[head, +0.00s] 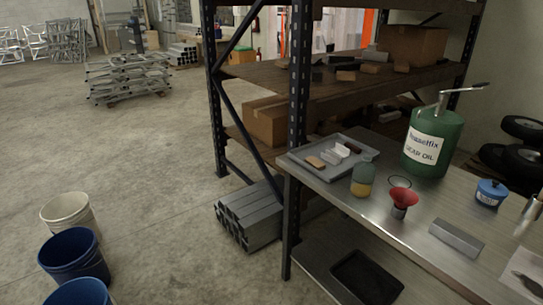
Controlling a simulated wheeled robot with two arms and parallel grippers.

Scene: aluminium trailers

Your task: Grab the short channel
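A short grey metal channel (456,238) lies on the steel-topped workbench (415,240), towards the front edge at the right. It sits right of a red funnel (403,197) and in front of a small blue tin (489,194). Nothing covers it. Neither of my grippers shows in the head view.
A grey tray (305,152) with small blocks, a yellow-green bottle (363,178) and a green gear oil can (432,140) stand on the bench. A shelf rack (298,110) rises behind. Buckets (68,252) stand at left; open floor lies between.

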